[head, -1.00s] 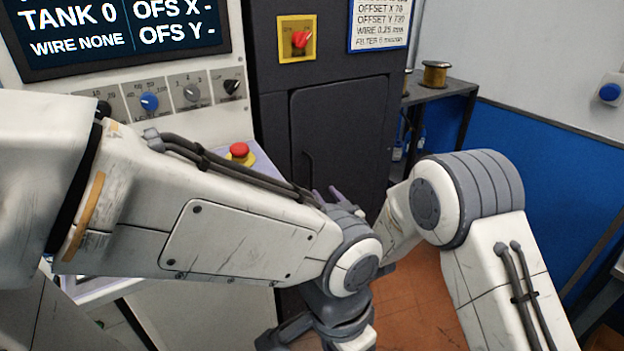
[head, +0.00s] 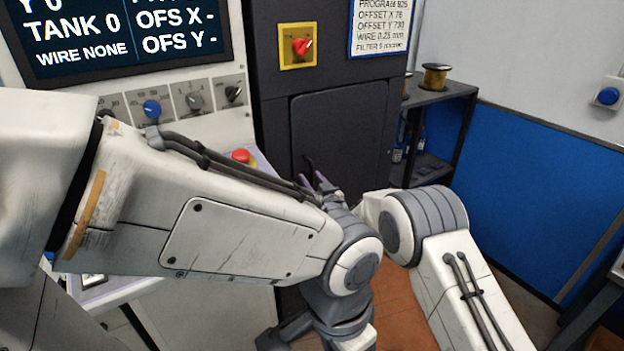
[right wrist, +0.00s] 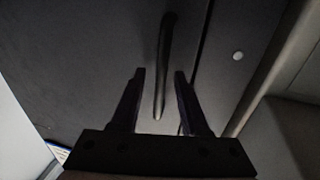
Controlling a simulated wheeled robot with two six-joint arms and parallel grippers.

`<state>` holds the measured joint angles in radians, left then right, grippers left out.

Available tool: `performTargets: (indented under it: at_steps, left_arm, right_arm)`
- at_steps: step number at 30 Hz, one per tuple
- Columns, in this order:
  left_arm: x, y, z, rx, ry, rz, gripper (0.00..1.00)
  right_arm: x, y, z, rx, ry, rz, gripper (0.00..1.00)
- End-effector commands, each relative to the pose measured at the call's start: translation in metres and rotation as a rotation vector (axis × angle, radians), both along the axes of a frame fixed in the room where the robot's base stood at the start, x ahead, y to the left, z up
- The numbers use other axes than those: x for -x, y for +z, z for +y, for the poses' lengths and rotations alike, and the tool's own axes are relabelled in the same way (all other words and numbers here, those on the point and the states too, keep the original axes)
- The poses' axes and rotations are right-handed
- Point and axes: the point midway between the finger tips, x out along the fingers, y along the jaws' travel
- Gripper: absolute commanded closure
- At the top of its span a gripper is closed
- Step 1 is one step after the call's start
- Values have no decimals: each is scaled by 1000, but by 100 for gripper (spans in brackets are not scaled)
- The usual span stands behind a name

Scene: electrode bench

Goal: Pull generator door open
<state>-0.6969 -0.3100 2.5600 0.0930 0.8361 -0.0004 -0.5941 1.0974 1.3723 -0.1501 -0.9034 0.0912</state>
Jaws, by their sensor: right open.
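The generator is the dark cabinet, and its door (head: 345,125) looks closed in the head view. A dark bar handle (head: 308,164) is on the door's left side; it also shows in the right wrist view (right wrist: 165,60). My right gripper (head: 318,182) is close in front of the door at the handle, partly hidden behind my left arm. In the right wrist view my right gripper (right wrist: 160,72) is open, with the handle's lower end between its fingers, not clamped. My left arm reaches across the front and bends down; its fingertips do not show.
A red switch on a yellow plate (head: 285,62) is above the door. A control panel with a screen (head: 120,35) and a red stop button (head: 241,156) stands left. A dark shelf (head: 445,91) with a wire spool (head: 435,77) is right. Orange floor shows below.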

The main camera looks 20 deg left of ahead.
Motion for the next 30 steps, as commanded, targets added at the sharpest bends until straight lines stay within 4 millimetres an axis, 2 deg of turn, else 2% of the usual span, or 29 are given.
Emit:
performTargets:
  at_steps: [6, 8, 9, 10, 30]
  left_arm:
    - [0, 0, 0, 0, 0, 0, 50]
    - [0, 0, 0, 0, 0, 0, 50]
    - [0, 0, 0, 0, 0, 0, 50]
    - [0, 0, 0, 0, 0, 0, 50]
    - [0, 0, 0, 0, 0, 0, 50]
  right_arm:
    - [0, 0, 0, 0, 0, 0, 55]
    - [0, 0, 0, 0, 0, 0, 78]
    - [0, 0, 0, -1, 0, -1, 94]
    - [0, 0, 0, -1, 0, -1, 100]
    - [0, 1, 0, -1, -1, -2, 100]
